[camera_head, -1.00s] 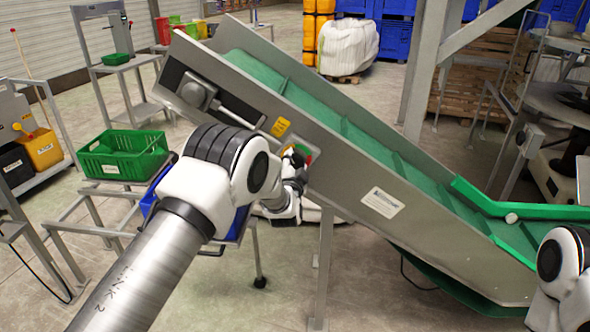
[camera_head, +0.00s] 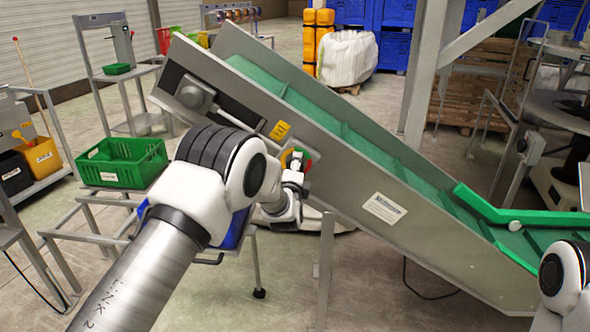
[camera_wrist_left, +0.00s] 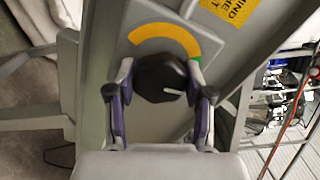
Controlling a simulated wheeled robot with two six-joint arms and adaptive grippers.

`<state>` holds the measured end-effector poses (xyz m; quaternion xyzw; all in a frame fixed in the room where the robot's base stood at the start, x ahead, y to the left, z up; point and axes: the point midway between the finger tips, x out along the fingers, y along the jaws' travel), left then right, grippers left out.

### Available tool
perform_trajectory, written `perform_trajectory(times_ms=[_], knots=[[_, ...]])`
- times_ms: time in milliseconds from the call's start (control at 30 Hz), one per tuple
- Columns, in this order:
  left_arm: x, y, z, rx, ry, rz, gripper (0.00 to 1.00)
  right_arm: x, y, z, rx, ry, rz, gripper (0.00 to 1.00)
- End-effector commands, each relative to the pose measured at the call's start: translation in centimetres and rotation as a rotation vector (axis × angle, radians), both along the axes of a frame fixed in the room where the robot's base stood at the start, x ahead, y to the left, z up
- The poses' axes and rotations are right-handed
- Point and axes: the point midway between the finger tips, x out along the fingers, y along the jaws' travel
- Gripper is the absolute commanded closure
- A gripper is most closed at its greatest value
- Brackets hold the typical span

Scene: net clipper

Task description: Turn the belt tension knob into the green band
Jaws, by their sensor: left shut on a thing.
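The belt tension knob (camera_wrist_left: 158,80) is black and round, with a short white mark on its right side in the left wrist view. A yellow arc (camera_wrist_left: 165,38) curves above it, and a green patch (camera_wrist_left: 195,63) shows at the arc's right end, partly hidden by a finger. The mark points right, below the green patch. My left gripper (camera_wrist_left: 160,77) has a finger on each side of the knob and is shut on it. In the head view, my left wrist is at the coloured dial (camera_head: 298,159) on the conveyor's side; the knob is largely hidden. My right gripper is out of view.
The inclined conveyor (camera_head: 340,180) with its green belt fills the middle and right. A yellow warning label (camera_head: 279,131) is beside the dial. A green crate (camera_head: 122,163) sits on a metal frame at left. My right arm shows at the lower right edge.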

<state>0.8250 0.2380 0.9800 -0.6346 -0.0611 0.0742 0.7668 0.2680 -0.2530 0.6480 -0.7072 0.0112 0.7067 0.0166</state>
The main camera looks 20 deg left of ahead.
Motion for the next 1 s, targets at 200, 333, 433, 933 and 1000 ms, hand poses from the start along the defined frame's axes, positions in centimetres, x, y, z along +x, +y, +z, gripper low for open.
perform_trajectory(times_ms=[200,333,433,933,1000], knots=[[0.05,0.05,0.19,0.090,0.013,0.001,0.83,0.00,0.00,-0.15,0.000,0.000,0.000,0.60],[0.05,0.05,0.22,0.118,0.019,0.001,0.83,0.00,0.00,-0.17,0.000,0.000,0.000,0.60],[0.05,0.04,0.25,0.127,0.020,0.001,0.83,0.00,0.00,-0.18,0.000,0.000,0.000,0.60],[0.05,0.05,0.24,0.129,0.021,0.001,0.23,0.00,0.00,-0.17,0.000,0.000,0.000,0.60],[0.04,0.03,0.20,0.129,0.022,0.001,0.23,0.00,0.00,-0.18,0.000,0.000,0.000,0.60]])
